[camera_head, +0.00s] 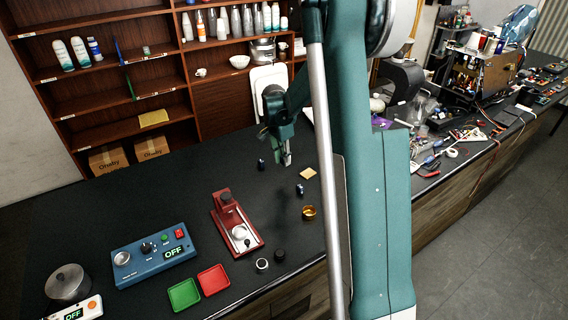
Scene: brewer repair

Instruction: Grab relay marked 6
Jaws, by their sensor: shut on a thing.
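My gripper (287,159) points down above the black bench top, toward the back. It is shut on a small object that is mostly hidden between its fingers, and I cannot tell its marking. One small dark blue piece (261,164), perhaps a relay, stands on the bench just left of my gripper. Another small dark blue piece (299,190) lies in front and slightly right of it. Any numbers on these pieces are too small to read.
A tan square (307,174) and an amber ring (309,212) lie to the right. A red press-like device (236,222), a blue control box (152,254) reading OFF, a green tray (184,295) and a red tray (213,281) stand in front. The bench's back left is clear.

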